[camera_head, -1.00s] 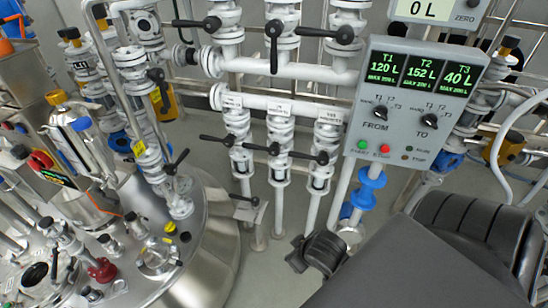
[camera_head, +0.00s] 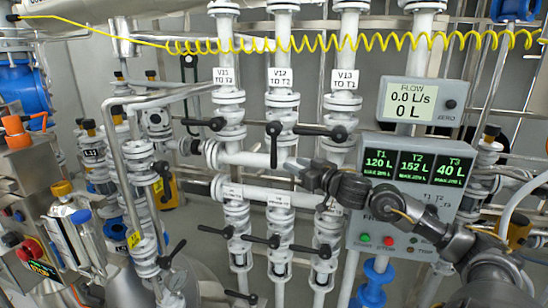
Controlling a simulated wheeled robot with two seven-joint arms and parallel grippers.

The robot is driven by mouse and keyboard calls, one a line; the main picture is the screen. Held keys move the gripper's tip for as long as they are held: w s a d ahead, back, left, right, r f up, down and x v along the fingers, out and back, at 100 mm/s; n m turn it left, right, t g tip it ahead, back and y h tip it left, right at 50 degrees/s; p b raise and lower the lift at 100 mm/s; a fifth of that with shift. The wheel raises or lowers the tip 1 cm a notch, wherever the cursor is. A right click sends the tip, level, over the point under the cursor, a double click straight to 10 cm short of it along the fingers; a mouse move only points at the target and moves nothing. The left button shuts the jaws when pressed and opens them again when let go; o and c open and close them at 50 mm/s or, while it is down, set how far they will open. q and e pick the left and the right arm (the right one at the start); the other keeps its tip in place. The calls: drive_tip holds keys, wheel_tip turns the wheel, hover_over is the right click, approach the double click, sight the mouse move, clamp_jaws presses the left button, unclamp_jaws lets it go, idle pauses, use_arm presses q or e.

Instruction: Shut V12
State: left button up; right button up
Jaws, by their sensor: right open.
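The V12 label plate (camera_head: 280,78) reads "V12 TO T2" on the middle vertical pipe. Below it is the V12 valve, whose black lever (camera_head: 274,148) hangs straight down in line with the pipe. The V11 lever (camera_head: 192,122) and V13 lever (camera_head: 312,131) on either side lie crosswise to their pipes. My right gripper (camera_head: 292,168) comes in from the right. It is open and empty, just below and right of the V12 lever's lower end, and appears apart from it. My left gripper is not in view.
A flow display (camera_head: 420,100) reads 0.0 L/s and 0 L. The tank panel (camera_head: 414,168) shows T1 120 L, T2 152 L, T3 40 L; my right arm covers part of it. A lower row of valves with a black lever (camera_head: 262,240) stands below. A yellow coiled cable (camera_head: 350,42) crosses above.

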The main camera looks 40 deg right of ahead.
sight(276, 155)
drive_tip(key=w+p, duration=0.3)
drive_tip(key=w, duration=0.6)
drive_tip(key=shift+w, duration=0.15)
drive_tip(key=shift+w+f+p, duration=0.1)
drive_tip(key=shift+w+p, duration=0.3)
drive_tip(key=shift+w, duration=0.4)
clamp_jaws()
